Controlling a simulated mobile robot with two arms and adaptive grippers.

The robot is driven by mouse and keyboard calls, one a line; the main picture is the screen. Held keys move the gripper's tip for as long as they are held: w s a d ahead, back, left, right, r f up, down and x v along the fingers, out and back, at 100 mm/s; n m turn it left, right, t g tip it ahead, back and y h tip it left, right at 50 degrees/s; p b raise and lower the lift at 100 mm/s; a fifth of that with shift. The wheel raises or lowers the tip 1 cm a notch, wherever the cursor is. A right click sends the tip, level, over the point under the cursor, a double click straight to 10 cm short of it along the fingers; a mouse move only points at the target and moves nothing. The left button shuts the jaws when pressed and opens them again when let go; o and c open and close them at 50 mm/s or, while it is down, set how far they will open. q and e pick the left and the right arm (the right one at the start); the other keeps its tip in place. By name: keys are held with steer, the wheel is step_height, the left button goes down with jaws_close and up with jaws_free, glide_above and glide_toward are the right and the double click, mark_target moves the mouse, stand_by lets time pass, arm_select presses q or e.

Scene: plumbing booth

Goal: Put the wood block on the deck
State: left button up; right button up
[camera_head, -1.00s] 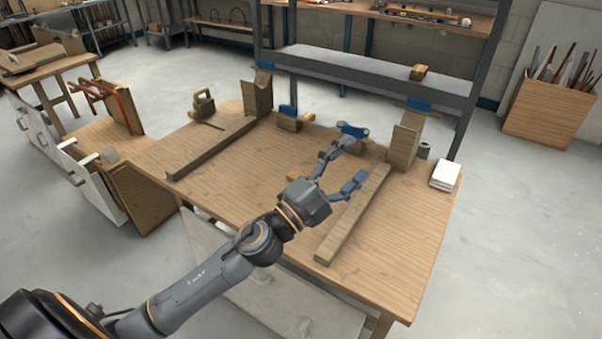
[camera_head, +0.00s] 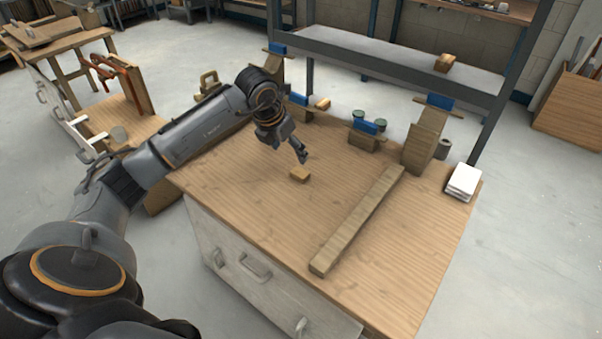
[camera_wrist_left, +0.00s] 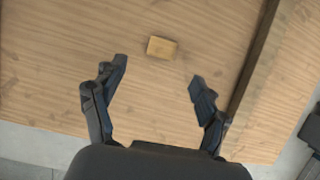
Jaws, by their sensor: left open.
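A small light wood block (camera_head: 300,174) lies on the wooden workbench top (camera_head: 250,220), near its middle. It also shows in the left wrist view (camera_wrist_left: 161,47), just beyond my fingertips. My left gripper (camera_head: 301,156) hangs pointing down close behind the block in the head view. In the left wrist view my left gripper (camera_wrist_left: 159,71) is open, with nothing between the fingers. A similar block (camera_head: 444,62) sits on the grey shelf (camera_head: 375,50) behind the bench. I cannot tell which surface is the deck. My right gripper is out of view.
A long wooden beam (camera_head: 358,220) lies on the bench right of the block.

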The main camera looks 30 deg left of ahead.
arm_select(q)
glide_above(300, 172)
steer(key=s, duration=0.2)
steer(key=f, duration=0.4)
steer(key=shift+s+a+f, duration=0.1)
steer(key=shift+a+f, duration=0.2)
steer(key=shift+p+x, duration=0.45)
steer(key=shift+x, duration=2.25)
steer(key=shift+s+d, duration=0.15)
steer(key=c, duration=1)
